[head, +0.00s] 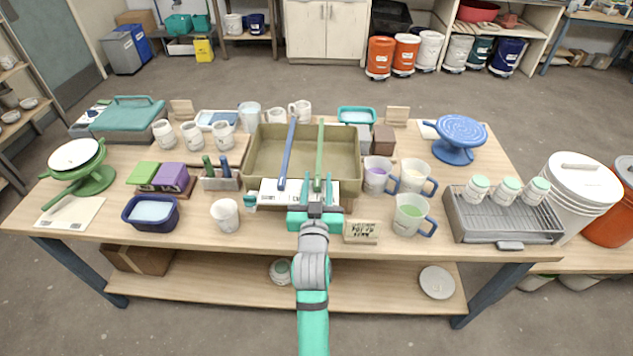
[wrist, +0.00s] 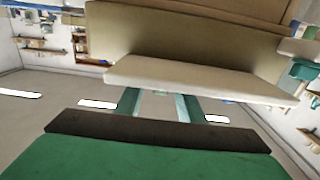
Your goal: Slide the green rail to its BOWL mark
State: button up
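The green rail (head: 320,155) lies front to back across the olive basin (head: 268,160), right of the middle. The blue rail (head: 288,155) lies to its left. A white strip with dark markings (head: 268,190) runs along the basin's front edge; its writing is too small to read, so I cannot pick out the BOWL mark. My gripper (head: 315,208) is at the front of the basin, by the near end of the green rail. In the wrist view my teal fingers (wrist: 160,103) stand apart, with their tips hidden behind a pale ledge (wrist: 200,80). I see no grip on the rail.
A small sign (head: 361,231) stands right of my gripper, and a white cup (head: 225,215) stands to the left. Mugs (head: 411,214) crowd the basin's right side. A grey rack (head: 500,222) with several lidded jars is farther right.

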jog(key=s, duration=1.1)
jog(key=shift+a, duration=0.4)
